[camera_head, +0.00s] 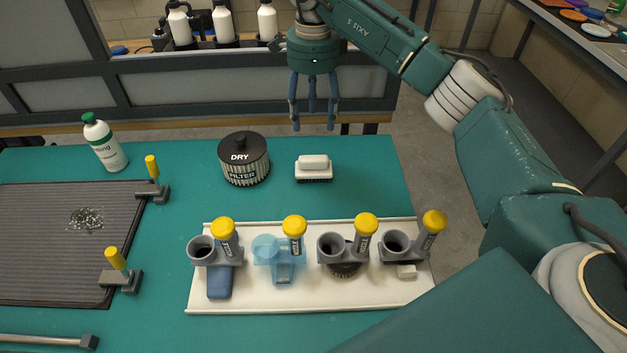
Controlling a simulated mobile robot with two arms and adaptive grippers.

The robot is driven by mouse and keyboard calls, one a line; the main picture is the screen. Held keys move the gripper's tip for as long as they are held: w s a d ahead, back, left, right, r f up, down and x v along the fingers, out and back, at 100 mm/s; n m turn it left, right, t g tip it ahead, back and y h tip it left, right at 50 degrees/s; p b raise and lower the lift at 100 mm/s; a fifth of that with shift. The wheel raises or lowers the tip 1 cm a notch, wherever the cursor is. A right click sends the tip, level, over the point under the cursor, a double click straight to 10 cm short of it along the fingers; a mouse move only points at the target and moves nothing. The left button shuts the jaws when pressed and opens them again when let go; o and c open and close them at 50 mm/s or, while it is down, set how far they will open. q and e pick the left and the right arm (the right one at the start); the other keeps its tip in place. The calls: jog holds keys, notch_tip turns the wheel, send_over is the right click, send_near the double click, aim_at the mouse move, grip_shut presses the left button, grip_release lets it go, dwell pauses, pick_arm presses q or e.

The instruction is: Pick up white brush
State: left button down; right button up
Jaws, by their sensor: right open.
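The white brush (313,165) stands on the teal table, bristles down, with its white grip block on top. It is right of the dark filter canister (244,160) and behind the white tray. My right gripper (314,122) hangs above and beyond the brush, fingers pointing down. Its fingers are open and empty, and it does not touch the brush. My left gripper is not in view. A small white piece also shows under the rightmost holder on the tray, partly hidden.
A white tray (330,296) holds several grey and blue holders with yellow caps. A ribbed dark mat (50,245) with grey debris and yellow-knobbed clamps lies left. A white bottle with a green cap (105,143) stands behind it. The teal table (375,185) is clear right of the brush.

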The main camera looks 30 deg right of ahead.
jog(key=b, duration=0.2)
send_near(314, 159)
jog(key=shift+w, duration=0.1)
notch_tip(314, 159, down, 5)
jog(key=shift+f+p, duration=0.1)
jog(key=shift+p, duration=0.25)
jog(key=shift+f+p, duration=0.7)
jog(key=shift+f, duration=1.95)
jog(key=c, duration=1.3)
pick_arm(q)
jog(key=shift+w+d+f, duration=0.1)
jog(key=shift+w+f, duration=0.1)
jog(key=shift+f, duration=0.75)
pick_arm(e)
jog(key=shift+r, duration=0.1)
notch_tip(314, 159, up, 19)
jog(key=shift+f+b, duration=0.1)
jog(key=shift+b, duration=0.6)
jog(key=shift+c, duration=0.2)
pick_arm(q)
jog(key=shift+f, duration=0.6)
pick_arm(e)
jog(key=shift+r, duration=0.55)
